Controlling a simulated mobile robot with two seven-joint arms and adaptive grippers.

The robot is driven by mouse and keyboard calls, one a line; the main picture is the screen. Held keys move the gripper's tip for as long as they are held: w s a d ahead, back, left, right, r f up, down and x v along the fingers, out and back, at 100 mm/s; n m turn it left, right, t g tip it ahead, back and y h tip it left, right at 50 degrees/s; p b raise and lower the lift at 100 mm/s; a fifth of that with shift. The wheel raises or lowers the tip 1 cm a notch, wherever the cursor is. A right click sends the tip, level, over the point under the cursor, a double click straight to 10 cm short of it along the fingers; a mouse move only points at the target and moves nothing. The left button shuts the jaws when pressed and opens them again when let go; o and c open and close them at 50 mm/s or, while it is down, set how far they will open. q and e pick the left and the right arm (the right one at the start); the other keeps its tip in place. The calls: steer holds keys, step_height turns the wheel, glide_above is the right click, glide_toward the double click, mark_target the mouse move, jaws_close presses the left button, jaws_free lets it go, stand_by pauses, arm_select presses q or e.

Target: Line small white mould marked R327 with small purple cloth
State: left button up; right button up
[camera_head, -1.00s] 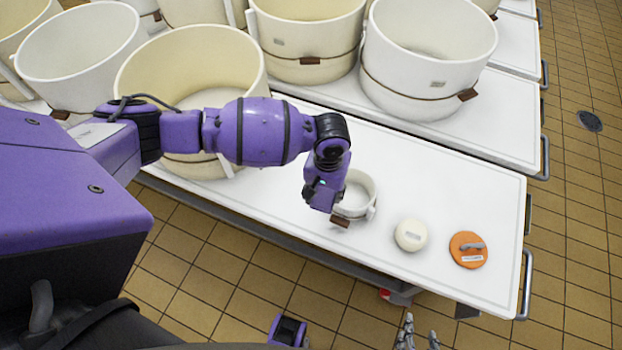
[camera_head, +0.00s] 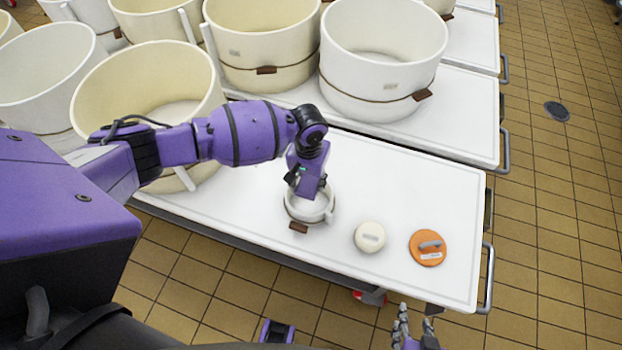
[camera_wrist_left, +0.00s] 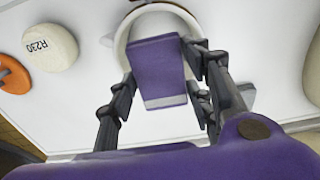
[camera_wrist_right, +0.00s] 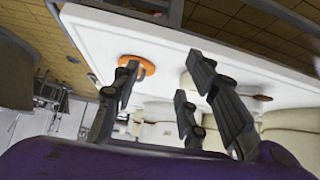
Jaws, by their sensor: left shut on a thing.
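The small white mould (camera_head: 301,212) stands on the white table, with a brown tag at its front; no R327 mark is readable. My left gripper (camera_head: 311,188) is above it. In the left wrist view, its fingers (camera_wrist_left: 158,85) are shut on the small purple cloth (camera_wrist_left: 157,70), a folded panel with a pale strip at one end. The cloth covers part of the mould opening (camera_wrist_left: 128,32); I cannot tell whether it touches the inside. My right gripper (camera_head: 415,322) is low, off the table's front edge. Its fingers (camera_wrist_right: 165,88) are spread and empty in the right wrist view.
A round cream lid (camera_head: 370,237), labelled R230 in the left wrist view (camera_wrist_left: 50,46), and an orange lid (camera_head: 428,248) lie right of the mould. Large white and cream vats (camera_head: 383,55) stand behind. The table's back right (camera_head: 420,185) is clear.

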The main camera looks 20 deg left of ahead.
mark_target(309, 205)
arm_select(q)
steer(key=shift+s+f+b, duration=0.15)
steer(key=shift+f+b, duration=0.25)
steer(key=shift+f, duration=0.4)
step_height(309, 205, down, 3)
steer(key=shift+r+b, duration=0.2)
steer(key=shift+b, duration=0.8)
step_height(309, 205, down, 2)
steer(key=shift+f, duration=0.1)
steer(key=shift+f+b, duration=0.55)
steer(key=shift+f, duration=0.3)
steer(key=shift+f+b, duration=0.5)
steer(key=shift+f, duration=0.85)
arm_select(e)
steer(key=shift+g, duration=0.3)
steer(key=shift+s+d+f, duration=0.1)
steer(key=shift+s+f, duration=0.2)
steer(key=shift+f, duration=0.6)
steer(key=shift+s+d+f, duration=0.1)
steer(key=shift+s+f, duration=0.25)
steer(key=shift+f, duration=0.55)
steer(key=shift+s+d+f, duration=0.1)
steer(key=shift+s+f, duration=0.2)
steer(key=shift+f, duration=0.6)
arm_select(q)
steer(key=shift+f+b, duration=0.35)
steer(key=shift+f, duration=0.55)
arm_select(e)
steer(key=shift+s+f, duration=0.3)
steer(key=shift+f, duration=0.2)
